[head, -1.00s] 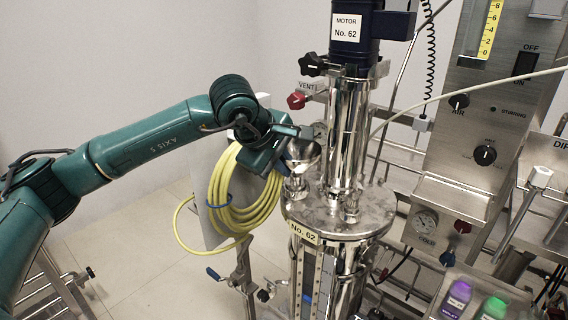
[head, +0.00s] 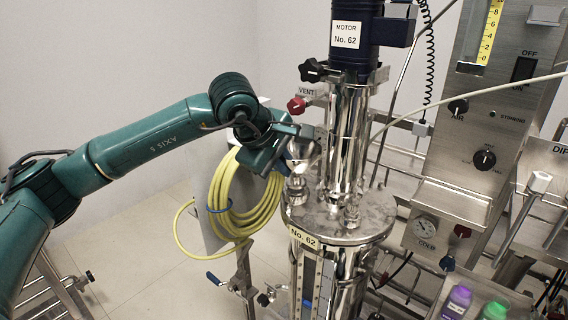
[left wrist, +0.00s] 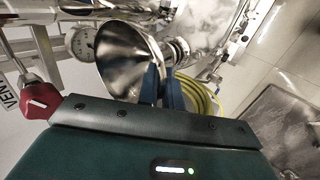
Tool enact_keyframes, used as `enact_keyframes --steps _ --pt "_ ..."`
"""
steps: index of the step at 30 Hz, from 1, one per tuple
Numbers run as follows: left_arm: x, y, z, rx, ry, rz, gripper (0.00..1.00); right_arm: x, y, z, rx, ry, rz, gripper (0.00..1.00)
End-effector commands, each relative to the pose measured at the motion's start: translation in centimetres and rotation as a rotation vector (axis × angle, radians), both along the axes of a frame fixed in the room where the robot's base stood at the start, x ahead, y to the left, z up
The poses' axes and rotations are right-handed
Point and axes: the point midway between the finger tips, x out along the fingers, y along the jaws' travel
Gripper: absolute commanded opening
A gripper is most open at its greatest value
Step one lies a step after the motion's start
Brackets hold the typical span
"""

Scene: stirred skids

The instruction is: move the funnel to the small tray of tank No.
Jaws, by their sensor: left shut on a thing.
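The shiny metal funnel (head: 304,152) is above the left side of the lid of tank No. 62 (head: 345,222), its wide mouth up. In the left wrist view its cone (left wrist: 128,60) shows large. My left gripper (head: 292,142) reaches in from the left and is shut on the funnel; its blue fingers (left wrist: 162,90) are at the cone's side in the wrist view. I cannot tell whether the funnel's stem is still in a lid port. A small steel tray (head: 455,198) projects from the panel right of the tank. My right gripper is not in view.
A coiled yellow hose (head: 238,200) hangs behind my left gripper. The motor column (head: 348,130) and red vent knob (head: 296,106) stand close by. A pale hose crosses before the panel. Purple (head: 457,302) and green-capped bottles (head: 494,309) are at lower right.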

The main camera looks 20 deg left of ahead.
Motion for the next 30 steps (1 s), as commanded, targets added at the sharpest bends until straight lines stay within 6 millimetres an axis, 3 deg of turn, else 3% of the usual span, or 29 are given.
enact_keyframes --steps 24,30 --pt "0.0 0.0 5.9 -0.002 -0.003 0.001 0.00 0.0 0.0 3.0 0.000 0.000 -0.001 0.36" --pt "0.1 0.0 6.4 -0.002 -0.010 0.000 0.00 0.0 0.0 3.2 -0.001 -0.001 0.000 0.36"
